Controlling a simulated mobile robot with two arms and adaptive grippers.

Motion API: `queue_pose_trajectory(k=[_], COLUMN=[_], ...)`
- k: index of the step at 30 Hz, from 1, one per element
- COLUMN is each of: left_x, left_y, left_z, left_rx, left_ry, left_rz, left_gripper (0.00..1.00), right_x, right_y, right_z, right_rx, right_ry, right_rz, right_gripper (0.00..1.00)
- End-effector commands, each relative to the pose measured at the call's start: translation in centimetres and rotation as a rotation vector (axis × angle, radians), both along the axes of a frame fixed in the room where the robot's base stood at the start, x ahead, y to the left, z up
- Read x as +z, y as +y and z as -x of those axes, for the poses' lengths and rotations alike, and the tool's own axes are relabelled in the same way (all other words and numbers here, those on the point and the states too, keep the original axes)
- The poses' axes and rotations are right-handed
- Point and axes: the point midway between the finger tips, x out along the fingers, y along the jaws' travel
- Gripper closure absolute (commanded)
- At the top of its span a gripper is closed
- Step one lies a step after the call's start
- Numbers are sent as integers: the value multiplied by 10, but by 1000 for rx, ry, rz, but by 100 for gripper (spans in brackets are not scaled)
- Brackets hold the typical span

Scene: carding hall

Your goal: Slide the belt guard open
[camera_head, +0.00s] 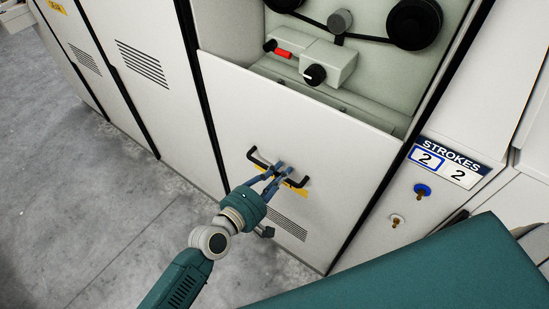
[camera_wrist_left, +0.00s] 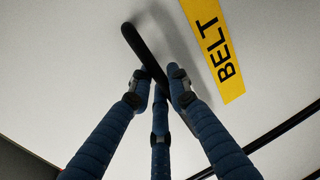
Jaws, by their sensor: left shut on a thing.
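The belt guard (camera_head: 240,95) is a pale panel on the machine front, with a black bar handle (camera_head: 262,162) and a vent grille below it. Above its top edge a recess shows, with pulleys and a belt (camera_head: 352,38). My left gripper (camera_head: 282,174) is at the handle, its blue fingers shut on the bar. In the left wrist view the fingers close around the black handle (camera_wrist_left: 135,42), beside a yellow label reading BELT (camera_wrist_left: 215,50). My right gripper is not in view.
In the recess are a box with a black knob (camera_head: 314,74) and a red part (camera_head: 284,53). At right is a STROKES counter (camera_head: 449,163) showing 2 and 2, above a blue-ringed peg (camera_head: 422,190). The grey floor (camera_head: 110,220) at left is clear.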

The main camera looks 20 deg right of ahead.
Motion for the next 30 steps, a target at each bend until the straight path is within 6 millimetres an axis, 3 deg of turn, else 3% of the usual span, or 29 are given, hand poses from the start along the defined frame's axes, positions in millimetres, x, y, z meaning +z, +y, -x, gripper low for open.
queue_pose_trajectory(k=[11, 12, 15, 25, 30], left_x=[-2, -1, -1, 0, 3], left_y=[0, 0, 0, 3, 23], left_z=[2, 2, 1, 3, 17], left_rx=[3, 2, 3, 3, 3], left_ry=[-2, -2, -2, -1, 0], left_rz=[1, 1, 2, 3, 1], left_gripper=[100, 81, 66, 66, 66], right_x=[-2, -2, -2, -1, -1], right_y=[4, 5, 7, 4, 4], right_z=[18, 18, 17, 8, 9], right_rx=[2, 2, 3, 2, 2], right_ry=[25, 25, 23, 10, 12], right_rz=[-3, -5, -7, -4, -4], right_gripper=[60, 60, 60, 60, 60])
